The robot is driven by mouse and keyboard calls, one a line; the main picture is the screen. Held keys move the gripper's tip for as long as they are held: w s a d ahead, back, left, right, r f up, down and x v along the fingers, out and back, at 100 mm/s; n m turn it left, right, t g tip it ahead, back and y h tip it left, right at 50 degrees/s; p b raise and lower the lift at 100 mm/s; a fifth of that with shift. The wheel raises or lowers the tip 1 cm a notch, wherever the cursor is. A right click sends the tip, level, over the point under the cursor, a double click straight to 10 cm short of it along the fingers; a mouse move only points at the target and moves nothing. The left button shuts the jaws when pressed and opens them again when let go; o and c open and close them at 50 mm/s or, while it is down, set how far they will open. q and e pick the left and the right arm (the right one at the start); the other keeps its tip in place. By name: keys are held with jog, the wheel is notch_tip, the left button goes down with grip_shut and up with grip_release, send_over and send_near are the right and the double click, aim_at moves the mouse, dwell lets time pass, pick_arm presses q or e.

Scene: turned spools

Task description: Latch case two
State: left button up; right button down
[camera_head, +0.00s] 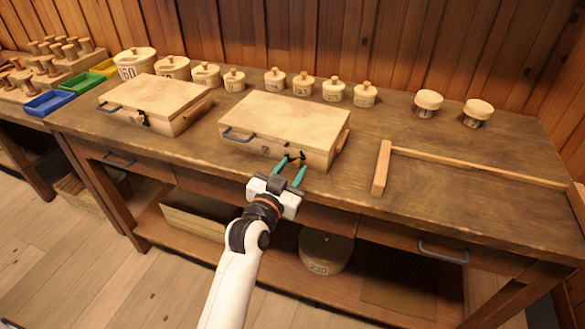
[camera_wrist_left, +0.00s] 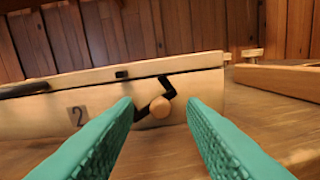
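Case two (camera_head: 283,127) is a pale wooden box with its lid down, in the middle of the bench. A bent black latch with a round wooden knob (camera_wrist_left: 160,107) sits on the front right of the case. The latch's upper arm reaches the lid seam; I cannot tell whether it is caught. My left gripper (camera_head: 291,161) is open and empty, its green fingers pointing at the front, with the knob between them beyond the tips (camera_wrist_left: 160,104). My right gripper is out of view.
Another wooden case (camera_head: 155,98) stands to the left.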

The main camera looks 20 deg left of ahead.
pick_arm(q)
jog(key=shift+w+d, duration=0.1)
jog(key=shift+w, duration=0.45)
grip_shut()
